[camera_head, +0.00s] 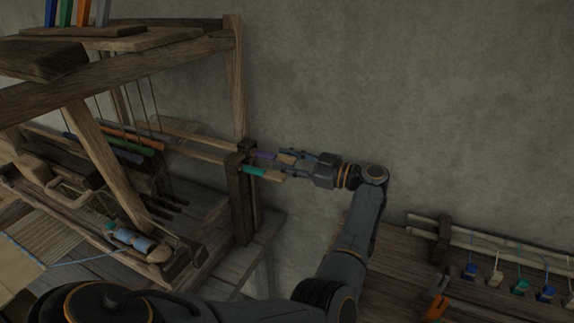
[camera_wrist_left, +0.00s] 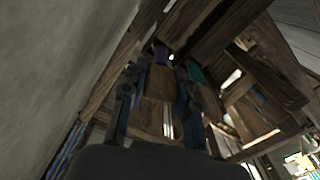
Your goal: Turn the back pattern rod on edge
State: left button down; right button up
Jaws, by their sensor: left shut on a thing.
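The back pattern rod (camera_head: 264,155) is a wooden strip with a purple band, its end sticking out of the loom's right side near the wall. The front pattern rod (camera_head: 253,170), with a teal band, sticks out beside it. My left gripper (camera_head: 288,163) is at these ends, shut on the back rod's bare wooden end. In the left wrist view the wood (camera_wrist_left: 159,86) shows broad between the fingers, with the purple band (camera_wrist_left: 161,53) beyond and the teal band (camera_wrist_left: 195,72) to the right. I cannot tell the back rod's exact tilt. My right gripper is not in view.
The loom's dark post (camera_head: 241,205) stands just left of the gripper. The wall (camera_head: 400,90) is close behind. A wooden bench (camera_head: 395,262) at the lower right bears a rail with several coloured tags (camera_head: 520,287) and an orange-handled tool (camera_head: 436,305).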

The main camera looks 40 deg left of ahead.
pick_arm(q)
jog(key=c, duration=1.3)
grip_release()
jog(key=shift+a, duration=0.1)
jog(key=v, duration=1.2)
